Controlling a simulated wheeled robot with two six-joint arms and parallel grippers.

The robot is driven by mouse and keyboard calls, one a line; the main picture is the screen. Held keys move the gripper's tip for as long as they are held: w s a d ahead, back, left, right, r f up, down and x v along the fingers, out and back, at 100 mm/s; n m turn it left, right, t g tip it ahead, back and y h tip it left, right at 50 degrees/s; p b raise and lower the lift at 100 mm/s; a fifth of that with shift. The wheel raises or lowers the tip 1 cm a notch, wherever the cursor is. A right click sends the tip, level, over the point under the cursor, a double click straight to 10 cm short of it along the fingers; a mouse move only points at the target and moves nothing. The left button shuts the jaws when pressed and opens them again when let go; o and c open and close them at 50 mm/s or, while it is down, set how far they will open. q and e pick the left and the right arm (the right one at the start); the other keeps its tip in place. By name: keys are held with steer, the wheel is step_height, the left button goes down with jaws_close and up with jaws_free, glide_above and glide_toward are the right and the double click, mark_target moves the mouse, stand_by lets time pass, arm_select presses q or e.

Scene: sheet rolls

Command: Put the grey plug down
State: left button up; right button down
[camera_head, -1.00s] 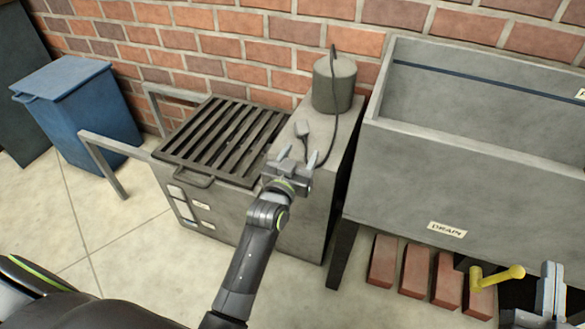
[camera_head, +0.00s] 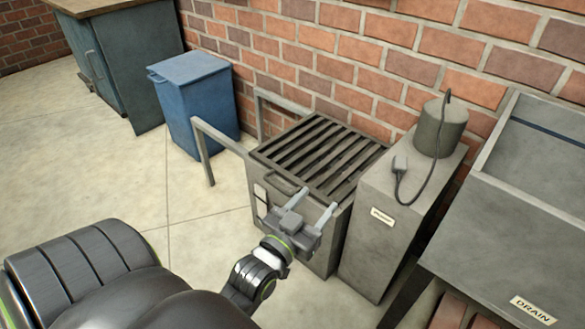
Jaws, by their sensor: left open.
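The grey plug (camera_head: 399,163) lies on top of the narrow grey cabinet (camera_head: 372,190), near its left edge. Its dark cord (camera_head: 424,186) loops over the cabinet top and up to a grey cylinder (camera_head: 441,128) at the back. My left gripper (camera_head: 318,199) is open and empty, with its two fingers spread. In the picture it shows in front of the slatted grey box, left of and lower than the plug, and apart from it. My right gripper is out of view.
A slatted dark grate (camera_head: 318,153) tops the box beside the cabinet, with a metal rail (camera_head: 205,155) on its left. A blue bin (camera_head: 193,100) stands farther left. A grey basin (camera_head: 520,190) labelled DRAIN is at right. The floor at left is clear.

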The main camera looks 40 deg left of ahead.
arm_select(q)
steer(key=s+r, duration=0.3)
steer(key=s, duration=0.3)
steer(key=shift+a+r, duration=0.4)
steer(key=shift+a, duration=0.05)
